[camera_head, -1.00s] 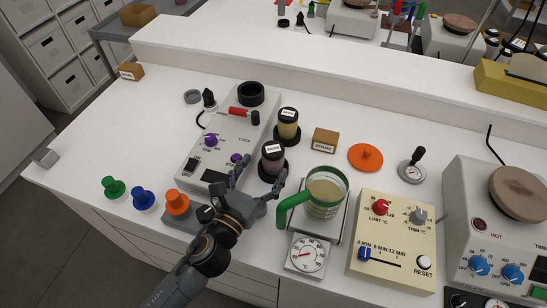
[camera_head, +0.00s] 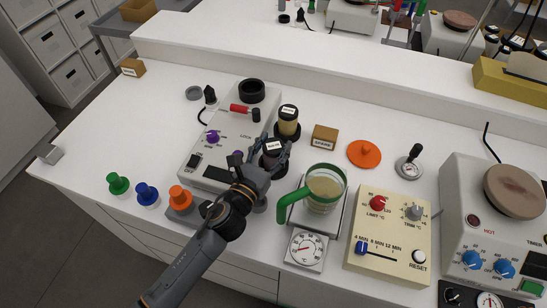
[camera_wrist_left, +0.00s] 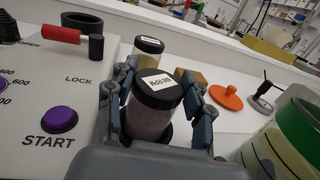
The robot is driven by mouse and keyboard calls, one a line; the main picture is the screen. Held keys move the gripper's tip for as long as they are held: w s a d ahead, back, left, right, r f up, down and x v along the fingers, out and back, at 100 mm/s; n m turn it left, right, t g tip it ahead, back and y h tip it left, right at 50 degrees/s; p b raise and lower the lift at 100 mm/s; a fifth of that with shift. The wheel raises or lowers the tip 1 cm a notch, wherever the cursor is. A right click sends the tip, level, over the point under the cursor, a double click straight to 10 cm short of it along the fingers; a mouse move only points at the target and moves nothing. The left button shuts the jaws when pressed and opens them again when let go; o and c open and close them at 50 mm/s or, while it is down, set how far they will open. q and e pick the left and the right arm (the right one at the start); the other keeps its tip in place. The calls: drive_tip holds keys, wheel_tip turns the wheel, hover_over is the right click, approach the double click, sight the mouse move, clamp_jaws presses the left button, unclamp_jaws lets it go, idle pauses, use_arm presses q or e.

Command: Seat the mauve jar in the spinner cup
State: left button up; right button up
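The mauve jar (camera_head: 273,160) stands upright, with a black lid and white label; it also shows in the wrist view (camera_wrist_left: 152,120). My left gripper (camera_head: 271,152) has its fingers on either side of it. In the wrist view the fingers (camera_wrist_left: 155,105) look spread, with a small gap by the jar's lower right; contact is unclear. Part of a dark base shows behind the jar. The spinner cup (camera_head: 251,90) is a black ring on the far end of the white spinner box (camera_head: 206,172), and looks empty. My right gripper is not in view.
A yellow jar (camera_head: 288,125) stands just behind the mauve jar. A red-handled lever (camera_head: 243,110) lies near the cup. A green-handled beaker (camera_head: 324,190) stands close on the right. A spare block (camera_head: 325,137) and orange lid (camera_head: 364,154) lie farther right.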

use_arm(q)
drive_tip(key=c, duration=0.7)
clamp_jaws()
drive_tip(key=shift+r, duration=0.15)
